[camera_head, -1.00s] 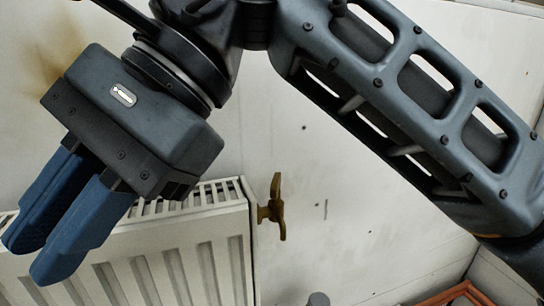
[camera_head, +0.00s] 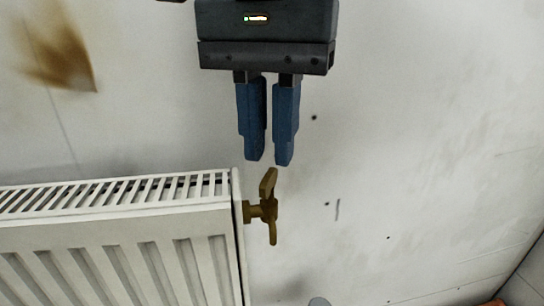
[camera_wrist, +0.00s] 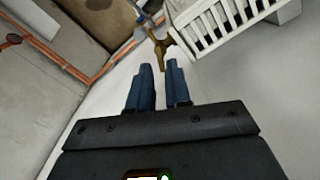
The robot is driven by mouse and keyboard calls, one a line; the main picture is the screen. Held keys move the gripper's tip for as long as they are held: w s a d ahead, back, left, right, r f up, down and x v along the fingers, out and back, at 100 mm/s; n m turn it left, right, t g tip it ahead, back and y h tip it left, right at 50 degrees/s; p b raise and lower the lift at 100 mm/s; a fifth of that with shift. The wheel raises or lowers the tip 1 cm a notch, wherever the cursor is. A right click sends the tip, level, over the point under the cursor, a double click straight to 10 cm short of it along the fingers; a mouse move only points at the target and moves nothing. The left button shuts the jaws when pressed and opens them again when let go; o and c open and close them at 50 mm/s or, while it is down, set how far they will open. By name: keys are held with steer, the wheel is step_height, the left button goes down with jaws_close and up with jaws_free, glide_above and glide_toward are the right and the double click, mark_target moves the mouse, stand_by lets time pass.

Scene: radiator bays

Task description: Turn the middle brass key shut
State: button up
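One brass key (camera_head: 268,207) with a winged handle sits on a short stem at the upper right end of a white radiator (camera_head: 120,235). Its handle stands nearly upright, tilted slightly. It also shows in the wrist view (camera_wrist: 162,47), just beyond my fingertips. My gripper (camera_head: 268,161) points down above the key in the head view, its two blue fingers apart with a narrow gap and nothing between them. The fingertips (camera_wrist: 158,67) look close to the handle's top but not around it; I cannot tell whether they touch. No other brass key shows.
The pale wall right of the key is clear apart from small marks. A brown stain (camera_head: 58,55) is on the wall at upper left. Orange pipes (camera_wrist: 62,58) run along the wall in the wrist view.

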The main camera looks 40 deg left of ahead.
mark_target(269, 174)
steer(key=shift+f, duration=1.65)
jaws_close()
